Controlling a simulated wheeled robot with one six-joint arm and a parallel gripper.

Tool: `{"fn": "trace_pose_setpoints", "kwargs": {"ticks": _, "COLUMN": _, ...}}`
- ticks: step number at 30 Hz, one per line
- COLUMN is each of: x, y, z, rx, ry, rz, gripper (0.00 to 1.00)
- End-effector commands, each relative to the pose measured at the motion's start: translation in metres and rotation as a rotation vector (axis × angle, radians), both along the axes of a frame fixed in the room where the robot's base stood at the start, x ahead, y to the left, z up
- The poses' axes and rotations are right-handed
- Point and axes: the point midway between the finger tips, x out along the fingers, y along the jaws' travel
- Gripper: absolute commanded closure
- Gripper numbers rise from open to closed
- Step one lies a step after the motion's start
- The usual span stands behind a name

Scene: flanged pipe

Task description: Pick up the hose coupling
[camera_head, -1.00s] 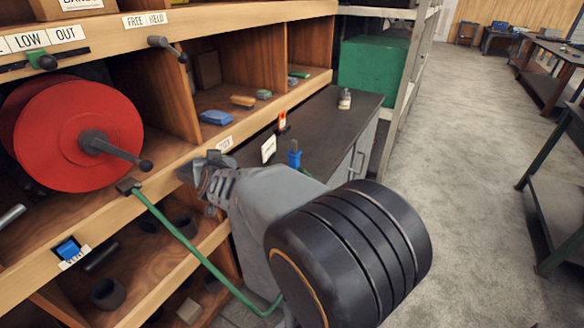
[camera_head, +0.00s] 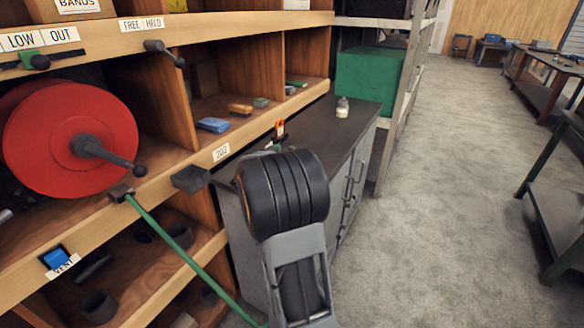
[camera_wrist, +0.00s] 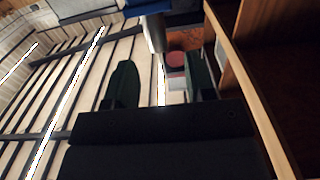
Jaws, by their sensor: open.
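A green hose (camera_head: 185,247) slants down from a dark grey block (camera_head: 121,192) on the shelf edge below the red reel (camera_head: 70,140). I cannot single out the hose coupling with certainty. In the head view my arm's black wrist joint stands right of the shelf front and hides my gripper. In the wrist view my gripper (camera_wrist: 160,80) shows two dark fingers spread apart, with nothing held between them. A grey cylinder (camera_wrist: 154,32) and a small reddish round shape (camera_wrist: 175,58) appear beyond the fingers; I cannot tell what they are.
A dark grey bracket (camera_head: 191,179) juts from the shelf edge just left of my arm. A dark-topped cabinet (camera_head: 325,130) with a small bottle (camera_head: 342,107) stands behind. A wooden shelf wall (camera_wrist: 255,90) runs close along the wrist view's right.

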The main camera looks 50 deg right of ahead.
Motion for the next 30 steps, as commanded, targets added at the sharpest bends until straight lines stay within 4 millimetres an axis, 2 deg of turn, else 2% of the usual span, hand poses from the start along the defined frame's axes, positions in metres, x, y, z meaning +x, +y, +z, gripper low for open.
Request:
{"fn": "trace_pose_setpoints", "kwargs": {"ticks": 8, "x": 0.004, "y": -0.017, "z": 0.0, "rx": 0.0, "ry": 0.0, "rz": 0.0, "gripper": 0.5}}
{"fn": "trace_pose_setpoints", "kwargs": {"ticks": 18, "x": 0.012, "y": -0.058, "z": -0.003, "rx": 0.0, "ry": -0.001, "rz": 0.0, "gripper": 0.5}}
{"fn": "trace_pose_setpoints", "kwargs": {"ticks": 29, "x": 0.014, "y": -0.064, "z": -0.003, "rx": 0.0, "ry": -0.001, "rz": 0.002, "gripper": 0.5}}
{"fn": "trace_pose_setpoints", "kwargs": {"ticks": 30, "x": 0.014, "y": -0.064, "z": -0.003, "rx": 0.0, "ry": -0.001, "rz": 0.002, "gripper": 0.53}}
